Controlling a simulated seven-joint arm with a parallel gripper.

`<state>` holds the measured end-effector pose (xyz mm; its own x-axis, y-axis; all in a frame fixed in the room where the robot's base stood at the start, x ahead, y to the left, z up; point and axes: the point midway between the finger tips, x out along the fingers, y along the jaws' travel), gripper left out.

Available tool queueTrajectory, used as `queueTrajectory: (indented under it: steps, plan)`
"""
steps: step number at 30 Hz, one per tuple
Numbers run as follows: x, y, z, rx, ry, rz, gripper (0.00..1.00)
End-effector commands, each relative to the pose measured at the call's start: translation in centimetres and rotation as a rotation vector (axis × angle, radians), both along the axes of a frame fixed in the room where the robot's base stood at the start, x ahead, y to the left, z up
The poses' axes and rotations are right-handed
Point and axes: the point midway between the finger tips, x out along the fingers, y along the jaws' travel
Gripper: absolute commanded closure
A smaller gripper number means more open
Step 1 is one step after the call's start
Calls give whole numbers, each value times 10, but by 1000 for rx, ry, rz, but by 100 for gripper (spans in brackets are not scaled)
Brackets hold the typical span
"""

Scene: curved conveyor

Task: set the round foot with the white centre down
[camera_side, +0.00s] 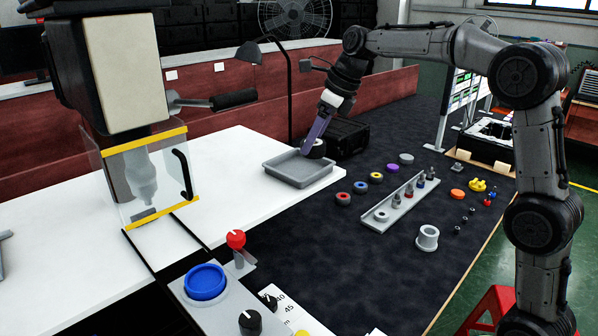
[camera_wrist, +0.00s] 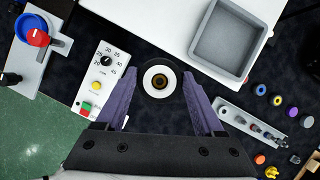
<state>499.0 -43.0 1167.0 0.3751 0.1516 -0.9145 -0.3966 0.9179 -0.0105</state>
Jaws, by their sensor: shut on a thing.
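The round foot with the white centre (camera_wrist: 150,78) sits between my purple fingertips in the wrist view, its dark outer ring against them. My gripper (camera_side: 315,140) is shut on it; the foot shows in the side view (camera_side: 317,149) at the fingertips, tilted. It is held up in the air, appearing near the back right corner of the grey tray (camera_side: 272,174). In the wrist view the tray (camera_wrist: 199,45) lies to the upper right, apart from the foot. The tray looks empty.
Several coloured round feet, such as a red one (camera_side: 343,199), lie on the dark mat (camera_side: 300,275). A grey rail (camera_side: 375,224) holds small parts. A control panel (camera_wrist: 106,78) is left in the wrist view. The white table (camera_side: 235,165) has free room.

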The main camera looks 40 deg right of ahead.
Motion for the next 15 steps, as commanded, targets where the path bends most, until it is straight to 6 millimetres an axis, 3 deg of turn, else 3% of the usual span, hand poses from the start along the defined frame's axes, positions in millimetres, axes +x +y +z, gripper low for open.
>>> queueTrajectory:
  steps: [1, 6, 11, 15]
  plan:
    - [2, -20, -3, -1, 2, -39, 100]
    - [2, -62, -11, 0, 15, -117, 100]
    - [0, -81, -17, 2, 24, -153, 100]
    - [12, -88, -24, 3, 27, -159, 100]
